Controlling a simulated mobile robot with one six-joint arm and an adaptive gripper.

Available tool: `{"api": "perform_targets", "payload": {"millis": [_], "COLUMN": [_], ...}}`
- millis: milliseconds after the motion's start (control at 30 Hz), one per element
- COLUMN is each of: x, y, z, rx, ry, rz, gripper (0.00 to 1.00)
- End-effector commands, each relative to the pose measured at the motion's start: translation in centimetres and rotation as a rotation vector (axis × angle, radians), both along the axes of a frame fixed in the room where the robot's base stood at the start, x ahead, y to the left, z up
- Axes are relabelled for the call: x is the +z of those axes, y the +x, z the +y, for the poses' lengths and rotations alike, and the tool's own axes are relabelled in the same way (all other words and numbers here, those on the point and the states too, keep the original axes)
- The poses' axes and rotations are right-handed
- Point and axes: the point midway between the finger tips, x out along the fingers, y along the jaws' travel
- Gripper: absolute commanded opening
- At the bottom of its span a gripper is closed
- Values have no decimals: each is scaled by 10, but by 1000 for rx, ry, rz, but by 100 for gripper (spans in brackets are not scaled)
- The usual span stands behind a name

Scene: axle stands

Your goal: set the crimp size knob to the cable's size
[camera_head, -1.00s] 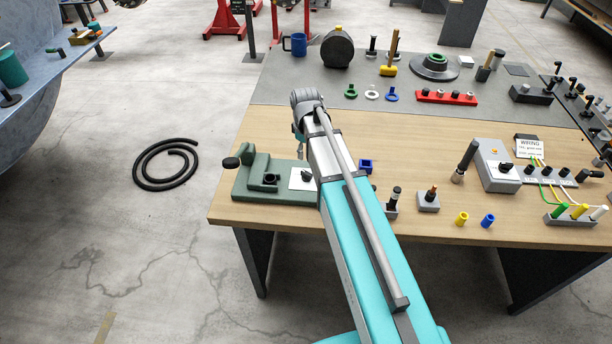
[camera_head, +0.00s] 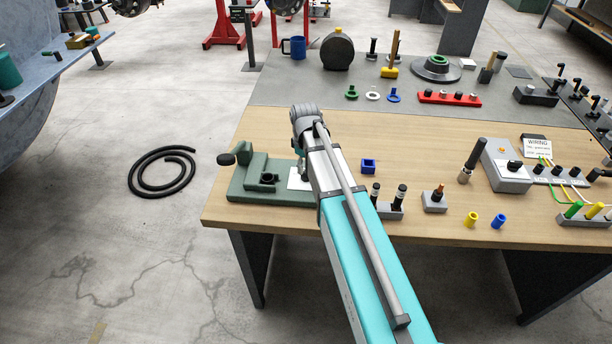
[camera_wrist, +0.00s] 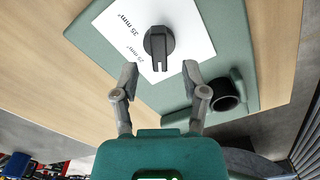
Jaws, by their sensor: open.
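The crimp size knob (camera_wrist: 159,46) is dark and stands on a white card (camera_wrist: 185,22), its narrow bar pointing down in the wrist view. The card's legible marks read 35 mm² and 25 mm², left of the knob. The card lies on a green crimping fixture (camera_wrist: 88,40), which shows at the bench's left end in the head view (camera_head: 250,192). My gripper (camera_wrist: 160,76) is open and empty, its fingertips apart on either side below the knob's bar, not visibly touching it. In the head view my arm hides the knob. I cannot tell which item is the cable, nor its size.
A round dark socket (camera_wrist: 226,97) stands on the fixture near the right finger. A blue block (camera_head: 369,166), a holder with black pegs (camera_head: 390,205) and a small grey block (camera_head: 435,201) are right of my arm. A black coil (camera_head: 150,186) lies on the floor.

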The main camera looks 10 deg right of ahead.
Motion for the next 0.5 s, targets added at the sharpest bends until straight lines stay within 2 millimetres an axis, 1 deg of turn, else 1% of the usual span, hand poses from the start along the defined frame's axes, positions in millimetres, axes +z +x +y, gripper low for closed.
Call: {"api": "perform_targets", "payload": {"millis": [33,200,500], "x": [-8,-19,-29], "y": [0,0,0], "z": [0,0,1], "rx": [0,0,1], "ry": [0,0,0], "rz": [0,0,0], "gripper": [57,57,57]}}
